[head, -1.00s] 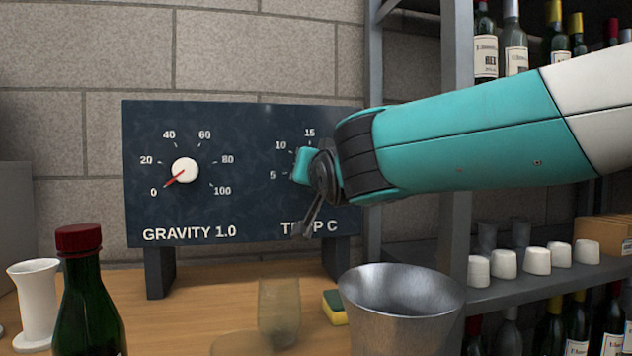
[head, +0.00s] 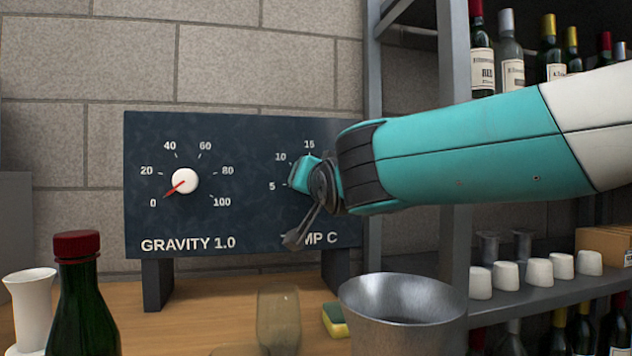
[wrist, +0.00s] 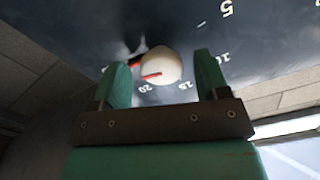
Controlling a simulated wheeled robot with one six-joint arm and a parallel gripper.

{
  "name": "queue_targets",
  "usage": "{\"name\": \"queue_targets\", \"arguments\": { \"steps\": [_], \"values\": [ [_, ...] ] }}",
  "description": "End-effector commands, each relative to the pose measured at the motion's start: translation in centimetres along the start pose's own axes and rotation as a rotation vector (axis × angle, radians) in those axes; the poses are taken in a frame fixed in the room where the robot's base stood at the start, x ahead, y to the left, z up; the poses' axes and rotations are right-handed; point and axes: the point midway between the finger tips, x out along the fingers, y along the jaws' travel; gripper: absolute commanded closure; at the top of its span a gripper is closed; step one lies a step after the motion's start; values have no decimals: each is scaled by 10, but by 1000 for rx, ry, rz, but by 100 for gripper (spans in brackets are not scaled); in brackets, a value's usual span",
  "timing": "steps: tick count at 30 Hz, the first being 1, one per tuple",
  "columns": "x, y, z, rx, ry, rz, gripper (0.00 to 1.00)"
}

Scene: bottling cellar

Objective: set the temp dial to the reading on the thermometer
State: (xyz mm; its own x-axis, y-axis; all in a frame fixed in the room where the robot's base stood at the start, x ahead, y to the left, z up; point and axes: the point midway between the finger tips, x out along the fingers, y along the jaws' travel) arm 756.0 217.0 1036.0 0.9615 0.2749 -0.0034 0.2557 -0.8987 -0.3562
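The temp dial is the right-hand scale of a dark panel (head: 260,222), lettered TEMP C. In the head view its knob is hidden behind my gripper (head: 303,174); the marks 5, 10 and 15 show. In the wrist view the white knob (wrist: 162,66) with a red pointer sits between the two teal fingers of my gripper (wrist: 160,70). The fingers are open, with a narrow gap on the left and a wider one on the right. The pointer's red shows on the side towards and beyond the 20 mark; its exact reading is unclear. No thermometer can be made out.
The gravity knob (head: 184,180) is left on the panel, its pointer near 0. A green bottle (head: 80,305), white vessel (head: 30,305), clear glass (head: 278,318), sponge (head: 335,321) and metal bucket (head: 402,305) stand in front. A shelf rack (head: 452,150) is right.

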Motion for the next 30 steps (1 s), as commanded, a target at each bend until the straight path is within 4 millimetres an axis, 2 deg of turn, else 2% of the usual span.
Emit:
{"name": "queue_targets", "arguments": {
  "steps": [7,11,14,24,30],
  "values": [
    [-2,-1,-1,0,2,-3,32],
    [-13,-2,-1,0,1,-5,32],
    [-32,-2,-1,-1,2,-5,32],
    [-119,-1,-1,0,1,-6,32],
    [-157,-1,0,1,0,-5,32]
  ]
}}
